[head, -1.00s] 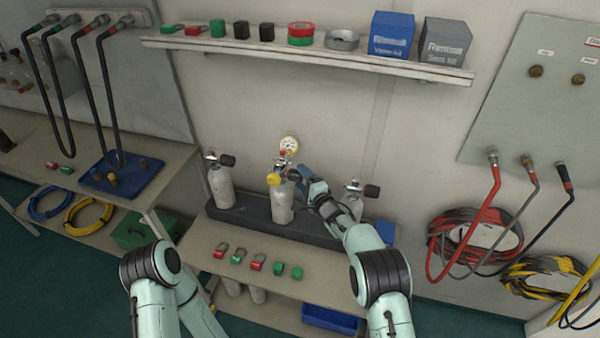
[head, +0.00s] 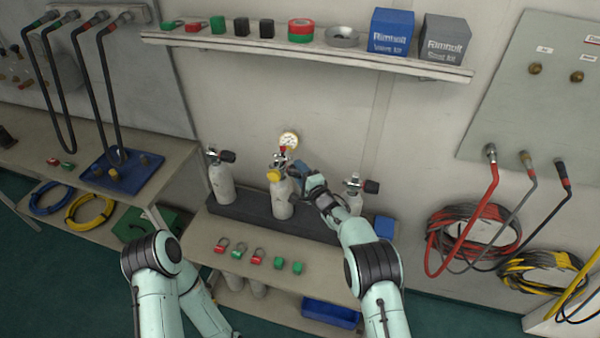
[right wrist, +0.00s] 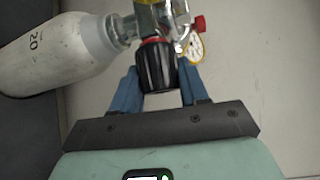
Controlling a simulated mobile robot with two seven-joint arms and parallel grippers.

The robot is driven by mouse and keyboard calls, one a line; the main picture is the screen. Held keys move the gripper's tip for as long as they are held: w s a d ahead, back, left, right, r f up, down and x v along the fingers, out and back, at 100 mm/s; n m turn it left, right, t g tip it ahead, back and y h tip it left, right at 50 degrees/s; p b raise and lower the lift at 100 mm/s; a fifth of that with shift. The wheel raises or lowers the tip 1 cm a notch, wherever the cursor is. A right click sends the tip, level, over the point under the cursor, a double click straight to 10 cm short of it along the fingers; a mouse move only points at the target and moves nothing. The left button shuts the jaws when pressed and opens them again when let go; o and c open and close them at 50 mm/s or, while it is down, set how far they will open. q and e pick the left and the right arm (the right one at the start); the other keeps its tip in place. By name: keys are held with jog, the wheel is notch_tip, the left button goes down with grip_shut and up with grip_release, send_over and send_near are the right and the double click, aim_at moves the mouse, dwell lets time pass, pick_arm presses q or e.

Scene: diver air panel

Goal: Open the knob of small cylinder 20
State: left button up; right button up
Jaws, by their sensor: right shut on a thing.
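In the right wrist view the white cylinder (right wrist: 55,55) bears the number 20. Its ribbed black knob (right wrist: 157,67), with a red ring behind it, sits between the blue fingers of my right gripper (right wrist: 160,82). My right gripper (head: 300,170) is shut on this knob, coming from the right in the head view, and partly hides it there. My left arm shows at the lower left, but its gripper is out of view.
Similar cylinders stand on the rack (head: 255,211) to the left (head: 221,185) and right (head: 354,200); my right arm partly covers the right one. Red and green padlocks (head: 258,257) and green blocks lie on the bench in front. A shelf (head: 300,52) runs above.

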pick_arm(q)
jog(key=shift+s+f, duration=0.15)
pick_arm(e)
jog(key=shift+d+f, duration=0.1)
jog(key=shift+f, duration=0.05)
jog(key=shift+n+t+y+b, duration=0.3)
jog(key=shift+n+t, duration=0.1)
jog(key=shift+f+n+t+y+b, duration=0.15)
jog(key=shift+n+t+y+b, duration=0.5)
jog(key=shift+n, duration=0.35)
jog(key=shift+n+t+y, duration=0.25)
jog(key=shift+n+y, duration=0.1)
jog(key=shift+n, duration=0.25)
pick_arm(q)
jog(key=shift+s+f, duration=1.25)
jog(key=shift+f, duration=0.15)
pick_arm(e)
jog(key=shift+r+n+t+y, duration=0.2)
jog(key=shift+n+t+y, duration=0.1)
jog(key=shift+n+y, duration=0.3)
jog(key=shift+n, duration=0.3)
jog(key=o, duration=1)
jog(key=shift+o, duration=0.2)
